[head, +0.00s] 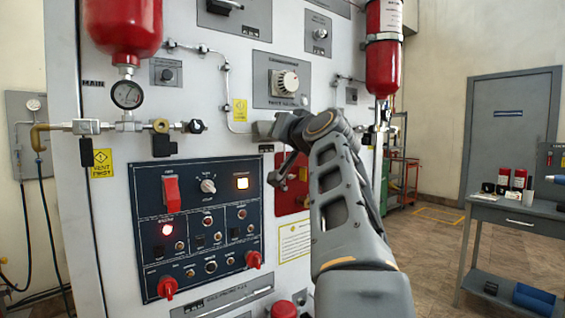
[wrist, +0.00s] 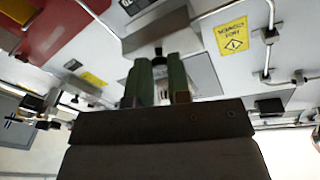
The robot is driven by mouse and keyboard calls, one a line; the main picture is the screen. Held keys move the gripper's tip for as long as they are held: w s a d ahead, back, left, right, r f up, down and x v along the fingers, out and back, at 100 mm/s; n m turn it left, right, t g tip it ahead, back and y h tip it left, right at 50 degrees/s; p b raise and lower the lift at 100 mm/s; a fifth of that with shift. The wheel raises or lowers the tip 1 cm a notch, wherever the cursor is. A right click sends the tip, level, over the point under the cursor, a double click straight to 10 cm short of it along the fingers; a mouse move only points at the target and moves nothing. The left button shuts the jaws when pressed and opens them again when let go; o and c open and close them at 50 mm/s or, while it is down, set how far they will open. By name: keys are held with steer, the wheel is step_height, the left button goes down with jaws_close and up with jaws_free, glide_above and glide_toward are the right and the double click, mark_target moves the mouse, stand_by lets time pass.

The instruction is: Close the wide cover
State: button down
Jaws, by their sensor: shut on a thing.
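My gripper (head: 264,130) is at the front of the white panel, right of a yellow label. In the wrist view my gripper's two green fingers (wrist: 160,68) are closed around a small dark knob (wrist: 158,51). The knob is at the edge of a dark grey plate (wrist: 157,27), which appears to be the wide cover. The plate looks tilted out from the panel, but its hinge and exact angle cannot be made out.
A red panel (head: 282,200) is below my gripper, partly behind my arm. The blue control panel (head: 195,225) with switches is at lower left. A red cylinder (head: 384,65) hangs at right. A grey bench (head: 515,210) stands far right.

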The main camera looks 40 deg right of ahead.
steer(key=t+b, duration=0.1)
steer(key=b, duration=0.2)
steer(key=f+t+b, duration=0.1)
steer(key=b, duration=0.2)
steer(key=w+f+t+b, duration=0.1)
steer(key=b, duration=0.2)
steer(key=shift+w+f+m+t+h, duration=0.1)
steer(key=shift+f+m+t+h, duration=0.1)
steer(key=shift+m+t+h, duration=0.15)
steer(key=shift+r+h, duration=0.15)
steer(key=shift+h, duration=0.1)
steer(key=c, duration=1.1)
jaws_free()
steer(key=shift+b, duration=0.3)
